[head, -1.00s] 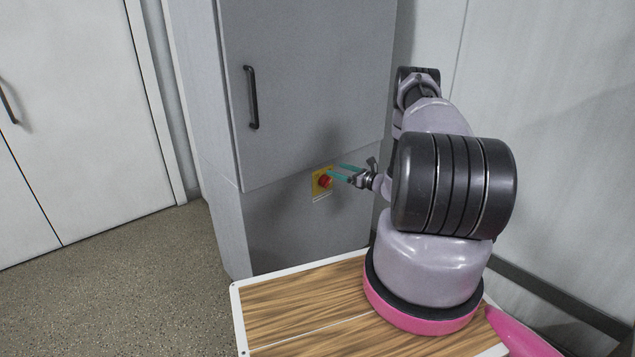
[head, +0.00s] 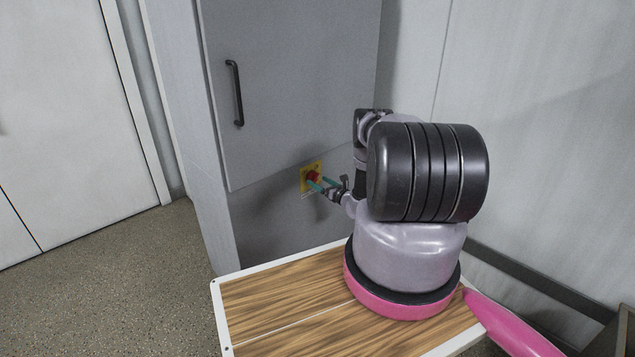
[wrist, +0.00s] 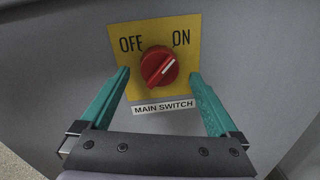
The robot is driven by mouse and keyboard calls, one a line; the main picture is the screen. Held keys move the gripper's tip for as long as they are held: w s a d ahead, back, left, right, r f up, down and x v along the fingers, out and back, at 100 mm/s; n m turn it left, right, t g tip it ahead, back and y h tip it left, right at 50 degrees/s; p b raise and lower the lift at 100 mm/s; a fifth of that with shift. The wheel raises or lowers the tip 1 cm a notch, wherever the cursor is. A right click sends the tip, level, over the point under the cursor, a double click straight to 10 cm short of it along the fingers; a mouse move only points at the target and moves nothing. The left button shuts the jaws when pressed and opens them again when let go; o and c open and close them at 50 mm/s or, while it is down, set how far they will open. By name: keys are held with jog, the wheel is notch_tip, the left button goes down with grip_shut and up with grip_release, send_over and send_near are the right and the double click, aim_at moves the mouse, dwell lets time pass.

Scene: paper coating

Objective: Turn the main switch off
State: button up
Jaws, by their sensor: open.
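The main switch is a red round knob (wrist: 160,67) on a yellow plate (wrist: 185,32) marked OFF at left and ON at right, with a MAIN SWITCH label below. The white line on the knob points up and right, toward ON. In the head view the red knob (head: 313,176) sits on the front of the grey cabinet. My gripper (wrist: 160,75) is open, with one teal finger to the left of the knob and the other to the right. Gaps show between the knob and both fingers. My gripper (head: 319,184) also shows in the head view, close to the plate.
The grey cabinet (head: 290,90) has an upper door with a black handle (head: 235,93). The wood-topped surface (head: 285,300) under my arm stands close to the cabinet. A wall is at the right. Open floor (head: 110,270) lies to the left.

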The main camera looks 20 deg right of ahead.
jog(key=shift+x, duration=0.8)
jog(key=c, duration=1.4)
jog(key=shift+o, duration=0.2)
jog(key=shift+n, duration=0.4)
jog(key=shift+d+n+y, duration=0.1)
jog(key=shift+n+y, duration=0.25)
jog(key=shift+n, duration=4.05)
jog(key=shift+d+n+y, duration=0.1)
jog(key=shift+n+y, duration=0.25)
jog(key=shift+n, duration=4.35)
